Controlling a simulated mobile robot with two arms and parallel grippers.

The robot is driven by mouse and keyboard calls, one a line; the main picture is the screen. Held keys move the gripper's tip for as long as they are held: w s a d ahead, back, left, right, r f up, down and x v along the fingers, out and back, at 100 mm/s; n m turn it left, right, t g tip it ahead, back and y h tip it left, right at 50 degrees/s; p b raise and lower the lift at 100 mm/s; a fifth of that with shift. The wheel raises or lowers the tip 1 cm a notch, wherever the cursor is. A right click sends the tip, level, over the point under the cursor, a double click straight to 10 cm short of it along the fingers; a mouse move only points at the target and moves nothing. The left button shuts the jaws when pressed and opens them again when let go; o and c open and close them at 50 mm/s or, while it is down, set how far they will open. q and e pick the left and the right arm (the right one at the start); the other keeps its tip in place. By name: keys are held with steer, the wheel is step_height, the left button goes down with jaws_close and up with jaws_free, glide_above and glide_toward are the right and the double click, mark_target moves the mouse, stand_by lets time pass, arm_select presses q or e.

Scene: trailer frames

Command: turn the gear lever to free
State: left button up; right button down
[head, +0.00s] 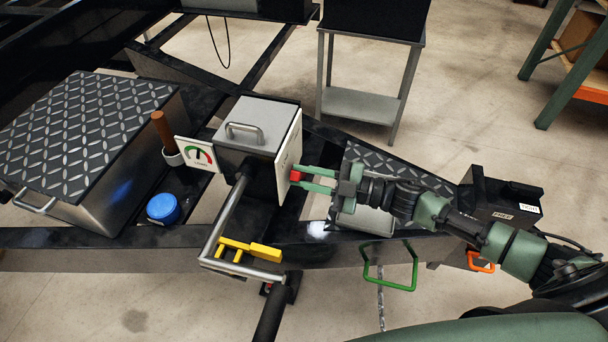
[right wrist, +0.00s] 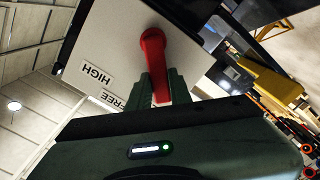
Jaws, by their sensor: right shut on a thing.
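The gear lever is red (head: 295,175) and sits on the pale side plate (head: 287,160) of a grey metal box (head: 258,125). In the right wrist view the lever (right wrist: 153,48) runs from its pivot down between the fingers. The plate there carries the labels HIGH (right wrist: 97,75) and FREE (right wrist: 113,100), both left of the lever; FREE is the nearer to the fingers and partly hidden. My right gripper (head: 301,179) is shut on the lever; it also shows in the right wrist view (right wrist: 160,85). My left gripper is not in view.
A bent grey crank (head: 215,235) with a yellow piece (head: 250,248) stands in front of the box. A gauge (head: 200,154), a brown handle (head: 166,135) and a blue cap (head: 163,208) are to the left. A green loop handle (head: 390,287) hangs below my right arm.

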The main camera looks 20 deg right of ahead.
mark_target(292, 158)
steer(key=shift+r, duration=0.1)
stand_by(0.6)
steer(key=m+p, duration=0.2)
steer(key=w+r+m+p, duration=0.1)
steer(key=m, duration=0.1)
steer(key=shift+w+d, duration=0.1)
steer(key=shift+d, duration=0.3)
steer(key=m, duration=0.1)
steer(key=m+p, duration=0.1)
steer(key=shift+w+d+r+m, duration=0.1)
steer(key=shift+w+d+m, duration=0.15)
steer(key=shift+w+m, duration=0.1)
steer(key=shift+w+d+m+p, duration=0.3)
steer(key=shift+w+m, duration=0.1)
steer(key=shift+m, duration=0.65)
steer(key=c, duration=1.3)
jaws_free()
